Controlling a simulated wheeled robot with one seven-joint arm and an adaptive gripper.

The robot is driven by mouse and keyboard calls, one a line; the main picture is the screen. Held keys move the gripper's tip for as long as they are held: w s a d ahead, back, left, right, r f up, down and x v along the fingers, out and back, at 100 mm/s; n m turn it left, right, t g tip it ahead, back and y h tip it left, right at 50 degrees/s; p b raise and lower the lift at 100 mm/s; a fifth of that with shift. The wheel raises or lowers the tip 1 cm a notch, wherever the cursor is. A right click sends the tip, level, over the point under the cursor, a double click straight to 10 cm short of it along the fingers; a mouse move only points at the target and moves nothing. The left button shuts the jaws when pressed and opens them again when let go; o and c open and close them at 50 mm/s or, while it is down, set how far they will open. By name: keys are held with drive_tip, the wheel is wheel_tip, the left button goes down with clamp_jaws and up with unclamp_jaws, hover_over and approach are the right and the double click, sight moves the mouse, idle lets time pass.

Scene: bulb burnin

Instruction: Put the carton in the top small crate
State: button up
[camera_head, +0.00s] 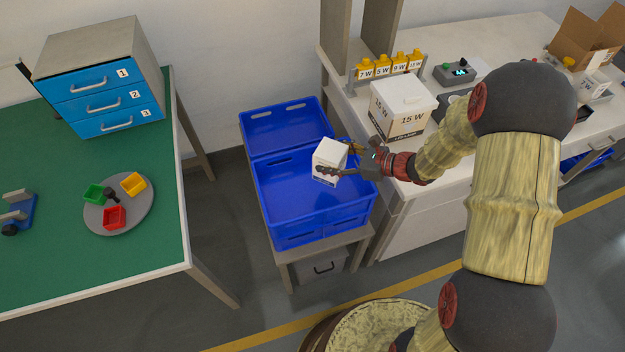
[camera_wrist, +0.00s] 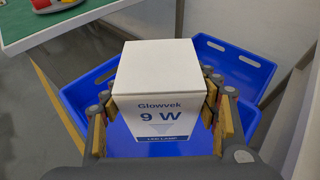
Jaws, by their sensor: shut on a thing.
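A small white carton (camera_head: 328,161) is held in my gripper (camera_head: 345,160) above the blue crates. In the wrist view the carton (camera_wrist: 158,90) is upright and reads "Glowvek 9 W", with the gripper's fingers (camera_wrist: 160,118) closed on both its sides. The top small crate (camera_head: 311,212) is blue, open at the top and stands on a low grey stand. Its visible floor looks empty; the carton and gripper hide part of it. The crate also shows around the carton in the wrist view (camera_wrist: 84,92). I cannot tell the carton's exact height above it.
Another blue crate part (camera_head: 285,126) stands behind. To the right is a white workbench (camera_head: 455,140) with a larger 15 W box (camera_head: 400,107) near the crate. To the left is a green table (camera_head: 150,215) with a blue drawer cabinet (camera_head: 105,98) and a round tray (camera_head: 118,220).

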drive_tip(key=shift+w+a+f+b, duration=0.1)
drive_tip(key=shift+a+f+b, duration=0.8)
drive_tip(key=shift+f, duration=0.6)
drive_tip(key=shift+w+a+f+b, duration=0.1)
drive_tip(key=shift+a+f+b, duration=0.75)
drive_tip(key=shift+f, duration=0.7)
drive_tip(key=shift+a+f+b, duration=0.75)
drive_tip(key=shift+a+f, duration=0.2)
drive_tip(key=shift+f, duration=0.55)
drive_tip(key=shift+f, duration=0.2)
drive_tip(key=o, duration=1.1)
drive_tip(key=shift+r, duration=0.1)
